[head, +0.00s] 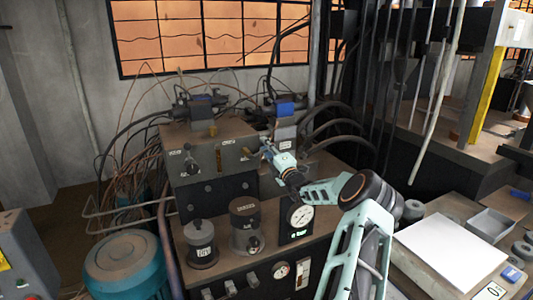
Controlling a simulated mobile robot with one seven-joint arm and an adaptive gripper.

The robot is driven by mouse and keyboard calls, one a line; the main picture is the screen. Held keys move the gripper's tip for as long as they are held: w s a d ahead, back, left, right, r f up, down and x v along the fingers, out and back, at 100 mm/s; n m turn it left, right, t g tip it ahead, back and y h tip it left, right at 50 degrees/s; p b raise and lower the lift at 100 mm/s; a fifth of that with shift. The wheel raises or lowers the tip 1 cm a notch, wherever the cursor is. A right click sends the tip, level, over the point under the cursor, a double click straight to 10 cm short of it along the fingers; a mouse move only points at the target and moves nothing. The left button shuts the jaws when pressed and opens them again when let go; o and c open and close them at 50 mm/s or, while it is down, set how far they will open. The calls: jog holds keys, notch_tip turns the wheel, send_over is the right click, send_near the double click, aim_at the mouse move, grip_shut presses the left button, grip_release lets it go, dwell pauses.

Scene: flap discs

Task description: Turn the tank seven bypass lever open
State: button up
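A grey-brown valve block (208,150) stands on the machine in the head view, with two small pale labels on its front. I cannot read the labels or tell which part is the tank seven bypass lever. My gripper (267,147) points up and left, with its tip just right of the light fitting. Whether they touch is unclear. The fingers are too small and foreshortened to show whether they are open or shut.
Two dark cylinders (200,243) (245,226) and a white dial gauge (301,216) stand on the machine below the block. Cables and hoses surround it. A teal motor (134,265) is at lower left. A bench with a white sheet (450,253) and grey tray (490,224) is at right.

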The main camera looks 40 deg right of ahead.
notch_tip(320, 180, up, 8)
jog(key=shift+s+d+f, duration=0.1)
jog(key=shift+d+f, duration=0.05)
